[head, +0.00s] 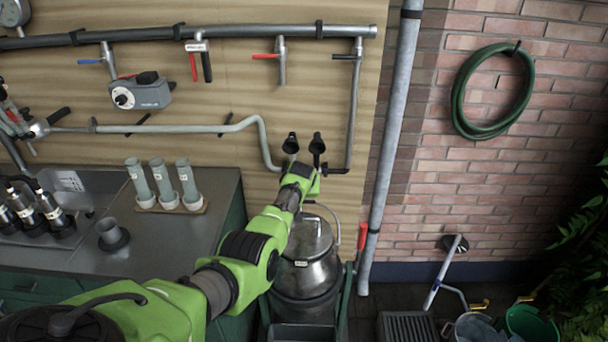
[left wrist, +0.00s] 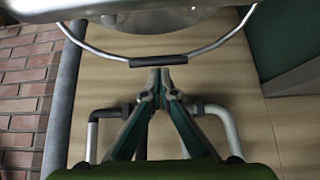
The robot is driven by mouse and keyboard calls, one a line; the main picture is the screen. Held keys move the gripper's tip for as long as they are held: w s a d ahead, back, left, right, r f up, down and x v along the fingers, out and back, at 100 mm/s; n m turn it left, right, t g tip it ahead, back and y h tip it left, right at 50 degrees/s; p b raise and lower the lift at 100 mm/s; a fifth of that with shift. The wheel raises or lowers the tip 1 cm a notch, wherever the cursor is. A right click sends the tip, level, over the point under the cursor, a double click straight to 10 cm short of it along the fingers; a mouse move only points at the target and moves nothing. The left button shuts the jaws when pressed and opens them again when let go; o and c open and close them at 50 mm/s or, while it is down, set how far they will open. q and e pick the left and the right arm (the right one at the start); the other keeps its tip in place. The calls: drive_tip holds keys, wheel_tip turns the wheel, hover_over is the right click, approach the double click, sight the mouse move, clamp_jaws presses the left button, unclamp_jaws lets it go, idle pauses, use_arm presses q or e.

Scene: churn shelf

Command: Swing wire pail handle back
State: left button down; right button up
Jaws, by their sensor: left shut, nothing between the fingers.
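The metal pail (head: 302,275) stands upright below my left arm, with its lid (head: 309,237) on top. Its wire handle (head: 337,228) arches up on the wall side, partly hidden by my wrist. In the left wrist view the handle (left wrist: 91,45) curves across the top, with a dark grip (left wrist: 157,61) in its middle. My left gripper (left wrist: 165,72) is shut and empty, its fingertips right beside that grip. I cannot tell whether they touch it. My right gripper is not in view.
A wooden wall panel (head: 235,75) with pipes and valves stands behind the pail. A vertical grey pipe (head: 390,130) runs to its right. A counter (head: 190,225) with several grey cups lies left. A black crate (head: 405,328) and buckets stand on the floor right.

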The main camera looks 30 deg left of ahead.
use_arm(q)
drive_tip(key=s+d+r, duration=0.2)
drive_tip(key=s+r, duration=0.1)
drive_tip(key=r, duration=0.9)
drive_tip(key=shift+r+p, duration=0.15)
drive_tip(key=shift+p, duration=0.25)
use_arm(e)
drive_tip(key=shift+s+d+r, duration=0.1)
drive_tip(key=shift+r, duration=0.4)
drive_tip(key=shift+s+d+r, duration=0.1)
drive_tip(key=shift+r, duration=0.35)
use_arm(q)
drive_tip(key=shift+a, duration=0.1)
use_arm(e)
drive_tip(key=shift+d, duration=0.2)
